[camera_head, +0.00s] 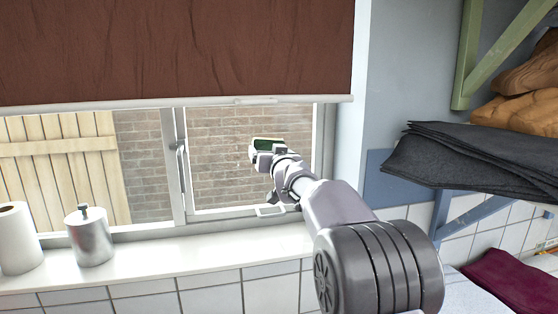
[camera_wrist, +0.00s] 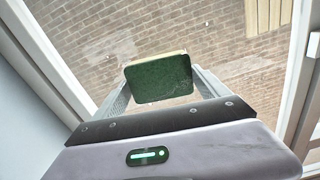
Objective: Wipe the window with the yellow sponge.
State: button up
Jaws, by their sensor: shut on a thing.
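The window (camera_head: 225,183) has two panes, with a brick wall and a wooden fence outside. My gripper (camera_head: 264,152) is raised in front of the right pane. It is shut on the sponge (camera_head: 268,142), which shows a dark green face and a thin yellow edge. In the wrist view the sponge (camera_wrist: 158,78) sits between the two fingers of my gripper (camera_wrist: 160,84), in front of the glass. Pale smudges (camera_wrist: 122,48) show on the glass near it. I cannot tell whether the sponge touches the pane.
A brown blind (camera_head: 180,50) covers the window's upper part. A paper roll (camera_head: 18,238) and a metal canister (camera_head: 90,236) stand on the left of the white sill (camera_head: 170,262). Dark folded cloth (camera_head: 470,155) lies on a shelf at the right.

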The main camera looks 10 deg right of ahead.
jog(key=a+b, duration=0.4)
jog(key=b, duration=0.2)
jog(key=shift+a, duration=0.1)
jog(key=s+b, duration=0.4)
jog(key=s, duration=0.2)
dwell(0.4)
jog(key=shift+s, duration=0.1)
